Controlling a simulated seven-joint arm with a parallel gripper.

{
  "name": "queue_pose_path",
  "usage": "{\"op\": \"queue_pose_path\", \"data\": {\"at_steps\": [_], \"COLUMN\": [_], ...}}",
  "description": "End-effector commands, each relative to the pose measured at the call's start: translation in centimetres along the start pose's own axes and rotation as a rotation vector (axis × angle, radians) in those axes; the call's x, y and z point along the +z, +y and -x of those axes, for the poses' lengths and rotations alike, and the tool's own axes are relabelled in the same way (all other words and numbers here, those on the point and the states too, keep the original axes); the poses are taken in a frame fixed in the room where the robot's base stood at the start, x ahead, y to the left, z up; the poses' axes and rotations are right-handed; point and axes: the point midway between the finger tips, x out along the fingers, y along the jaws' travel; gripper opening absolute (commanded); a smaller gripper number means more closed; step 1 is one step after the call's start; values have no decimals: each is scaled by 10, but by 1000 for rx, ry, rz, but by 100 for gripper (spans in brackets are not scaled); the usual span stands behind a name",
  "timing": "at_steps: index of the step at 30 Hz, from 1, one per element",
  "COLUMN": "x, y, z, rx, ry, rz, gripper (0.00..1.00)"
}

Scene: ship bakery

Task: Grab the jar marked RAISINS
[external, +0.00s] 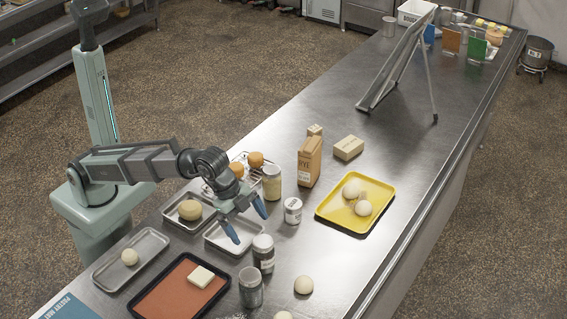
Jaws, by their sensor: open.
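Several jars stand on the steel counter, and their labels are too small to read, so I cannot tell which says RAISINS. A jar with dark contents and a pale label (263,258) stands just in front of my gripper. A white-labelled jar (293,212) stands to the right of my gripper. A jar with pale yellow contents (271,185) stands behind it, and a greyish jar (250,290) stands nearer the front. My gripper (246,222) is open and empty, its blue fingers pointing down over the edge of a metal tray, apart from the jars.
A brown RYE bag (309,163) and a small box (348,148) stand behind the jars. A yellow tray (328,215) holds dough balls at right. A tray with a reddish-brown surface (160,300) lies front left.

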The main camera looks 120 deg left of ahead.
Motion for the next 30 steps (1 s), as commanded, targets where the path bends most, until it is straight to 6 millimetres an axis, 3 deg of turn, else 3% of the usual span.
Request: {"op": "queue_pose_path", "data": {"at_steps": [30], "x": [29], "y": [-21], "z": [5], "rx": [16], "ry": [-172], "rz": [-1746], "gripper": [100]}}
